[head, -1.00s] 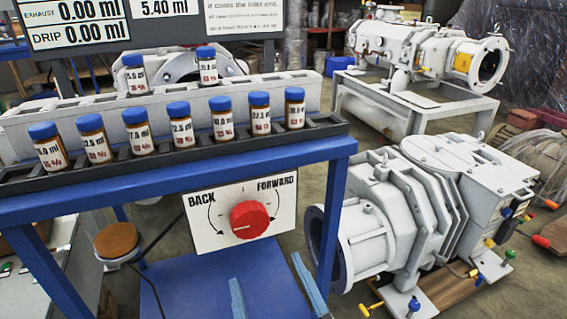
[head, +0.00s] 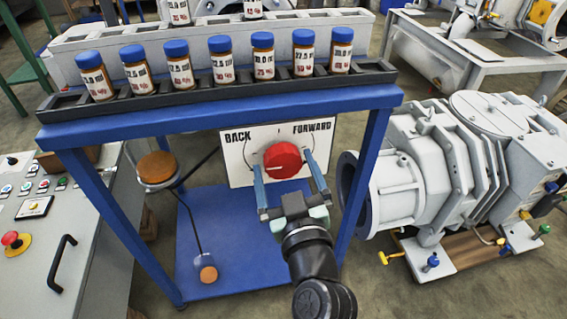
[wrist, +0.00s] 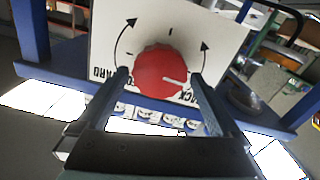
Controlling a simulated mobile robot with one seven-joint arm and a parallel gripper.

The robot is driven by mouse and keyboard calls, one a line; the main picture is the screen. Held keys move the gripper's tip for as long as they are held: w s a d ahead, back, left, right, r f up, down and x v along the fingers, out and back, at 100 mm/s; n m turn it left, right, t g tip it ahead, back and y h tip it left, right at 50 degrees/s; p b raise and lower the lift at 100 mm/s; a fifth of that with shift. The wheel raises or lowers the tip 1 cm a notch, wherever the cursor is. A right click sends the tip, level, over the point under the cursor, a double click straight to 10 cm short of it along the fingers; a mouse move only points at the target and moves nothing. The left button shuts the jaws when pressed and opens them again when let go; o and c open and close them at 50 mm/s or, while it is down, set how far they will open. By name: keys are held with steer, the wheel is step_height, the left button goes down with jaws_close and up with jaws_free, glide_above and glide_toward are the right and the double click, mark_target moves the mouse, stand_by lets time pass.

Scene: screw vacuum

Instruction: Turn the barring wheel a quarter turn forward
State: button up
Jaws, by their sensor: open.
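The barring wheel is a red round knob (head: 283,160) on a white panel (head: 238,165) marked BACK on the left and FORWARD on the right, with curved arrows and tick marks. A white pointer line shows on the knob, towards its lower left in the head view. My gripper (head: 288,182) is open, its two blue fingers reaching up to either side of the knob's lower part. In the wrist view the red knob (wrist: 160,72) sits between the fingertips, with its white line pointing right. Whether the fingers touch it, I cannot tell.
A rack (head: 220,97) of blue-capped bottles stands on the blue frame (head: 370,150) above the panel. A grey pump (head: 430,170) is close on the right. A control console (head: 60,225) with buttons and a black handle is on the left.

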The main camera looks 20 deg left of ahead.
steer(key=shift+w+a, duration=0.4)
steer(key=shift+w, duration=0.2)
steer(key=c, duration=1.2)
